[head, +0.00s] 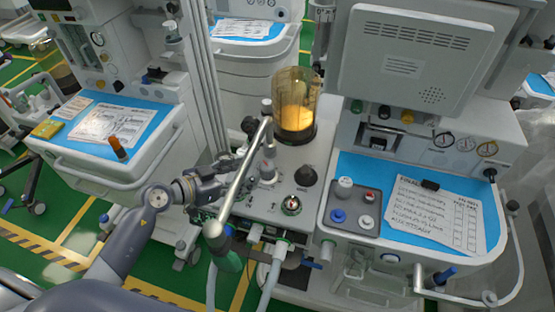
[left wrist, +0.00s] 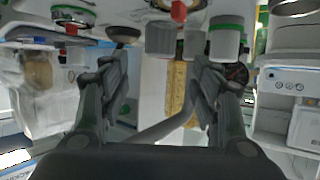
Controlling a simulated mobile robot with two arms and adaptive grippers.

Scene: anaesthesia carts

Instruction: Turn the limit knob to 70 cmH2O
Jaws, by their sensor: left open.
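I cannot read any pressure scale, and I cannot tell for sure which of these is the limit knob. My left gripper (head: 237,165) is just left of the grey knob, partly hidden behind a slanted metal bar (head: 240,180). In the left wrist view its two dark fingers (left wrist: 160,75) are apart with nothing gripped between them. My right gripper is not in view.
An amber canister (head: 296,108) stands behind the knobs. Hoses (head: 270,285) hang below the panel. A blue worktop (head: 350,175) with a written sheet (head: 430,215) is at right. Another cart (head: 110,130) stands at left, with green floor between.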

